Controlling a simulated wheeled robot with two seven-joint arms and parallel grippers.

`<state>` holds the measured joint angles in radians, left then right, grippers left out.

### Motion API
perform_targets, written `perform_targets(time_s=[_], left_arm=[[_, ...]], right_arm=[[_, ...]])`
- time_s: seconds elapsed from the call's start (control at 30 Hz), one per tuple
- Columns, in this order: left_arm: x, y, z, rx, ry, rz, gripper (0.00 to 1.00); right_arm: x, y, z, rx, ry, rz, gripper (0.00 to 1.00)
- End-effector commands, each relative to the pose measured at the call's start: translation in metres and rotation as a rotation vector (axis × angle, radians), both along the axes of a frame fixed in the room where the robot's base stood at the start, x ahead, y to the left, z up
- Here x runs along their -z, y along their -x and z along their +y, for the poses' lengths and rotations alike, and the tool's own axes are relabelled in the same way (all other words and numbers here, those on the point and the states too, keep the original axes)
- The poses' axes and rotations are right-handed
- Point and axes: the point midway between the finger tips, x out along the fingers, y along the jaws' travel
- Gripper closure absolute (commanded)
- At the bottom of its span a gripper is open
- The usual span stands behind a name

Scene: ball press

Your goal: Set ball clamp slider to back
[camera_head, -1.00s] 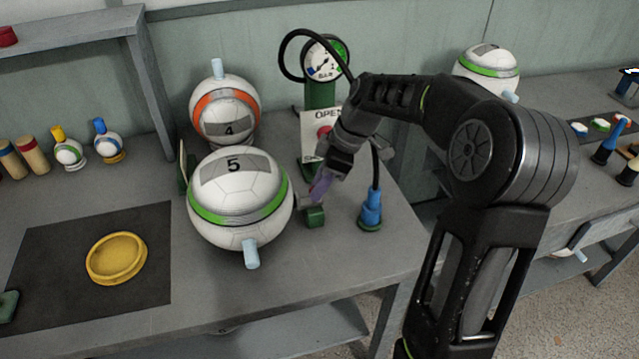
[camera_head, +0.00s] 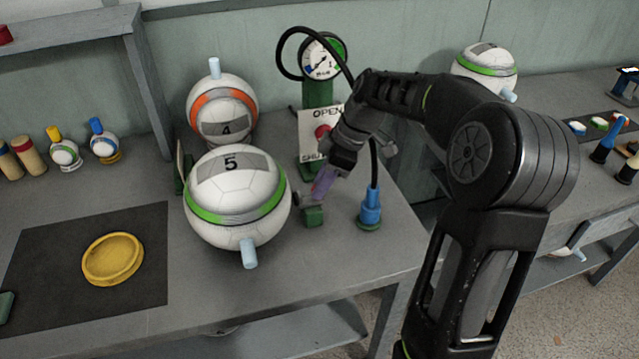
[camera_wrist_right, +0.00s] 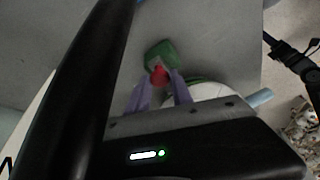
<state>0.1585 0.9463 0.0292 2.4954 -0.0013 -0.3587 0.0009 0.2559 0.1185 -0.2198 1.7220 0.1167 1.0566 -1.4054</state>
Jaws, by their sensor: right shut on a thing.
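The ball clamp holds a white ball (camera_head: 237,180) marked 5 with a green band, on the grey bench. At its right side is a green clamp block (camera_head: 313,216) with a short grey part reaching toward the ball. A red knob (camera_wrist_right: 159,75) sits over the green block (camera_wrist_right: 161,54) in the right wrist view. My right gripper (camera_head: 322,182) has purple fingers, which also show in the right wrist view (camera_wrist_right: 160,92) on both sides of the knob. It is shut on the knob, which the fingers partly hide. My left gripper is not in view.
A blue plug (camera_head: 370,208) with a black cable stands right of the clamp. A gauge (camera_head: 322,60) and a sign with a red button (camera_head: 321,132) are behind. An orange-banded ball (camera_head: 222,108) stands behind ball 5. A yellow dish (camera_head: 112,259) lies on a dark mat at left.

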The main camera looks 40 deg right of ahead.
Motion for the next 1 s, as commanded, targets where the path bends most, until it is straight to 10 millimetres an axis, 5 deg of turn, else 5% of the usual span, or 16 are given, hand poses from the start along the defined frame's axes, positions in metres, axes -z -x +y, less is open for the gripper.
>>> perform_targets(time_s=[0.27, 0.6, 1.0], left_arm=[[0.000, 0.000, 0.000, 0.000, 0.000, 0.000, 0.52], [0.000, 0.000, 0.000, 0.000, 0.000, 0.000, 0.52], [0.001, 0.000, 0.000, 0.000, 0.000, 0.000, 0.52]], right_arm=[[0.000, 0.000, -0.003, 0.004, 0.006, -0.001, 0.52], [-0.003, 0.001, -0.004, 0.003, 0.005, -0.001, 0.52], [-0.056, 0.015, -0.020, 0.005, 0.007, -0.003, 0.52]])
